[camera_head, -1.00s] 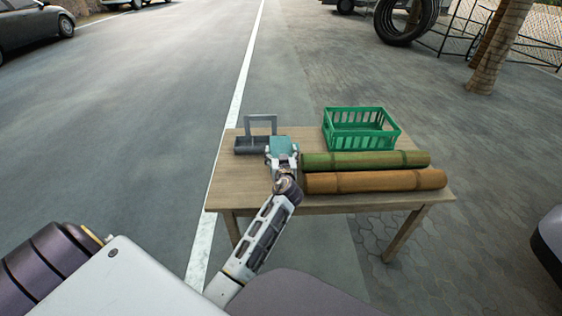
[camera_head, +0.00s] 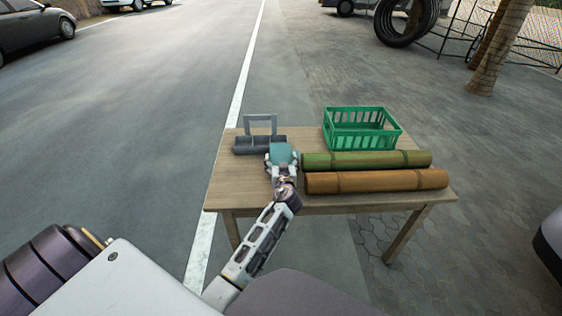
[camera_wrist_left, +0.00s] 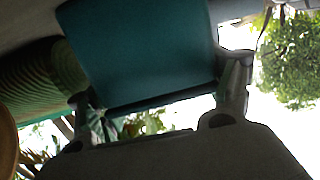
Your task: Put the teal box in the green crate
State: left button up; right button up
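The teal box (camera_head: 284,154) is at the left-middle of the wooden table, between the fingers of my left gripper (camera_head: 283,162). In the left wrist view the teal box (camera_wrist_left: 140,50) fills the space between the two fingers, and the gripper looks shut on it. I cannot tell whether the box touches the tabletop. The green crate (camera_head: 361,130) stands at the back right of the table, upright, with open slatted sides and no contents that I can see. My right gripper is not in view.
A grey carrier with an upright handle (camera_head: 261,121) stands behind the box. A green bamboo log (camera_head: 365,160) and a brown log (camera_head: 376,181) lie right of the gripper, in front of the crate. The table's (camera_head: 235,190) left front is clear.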

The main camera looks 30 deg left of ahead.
pick_arm(q)
jog(key=shift+o, duration=1.4)
jog(key=shift+r, duration=0.1)
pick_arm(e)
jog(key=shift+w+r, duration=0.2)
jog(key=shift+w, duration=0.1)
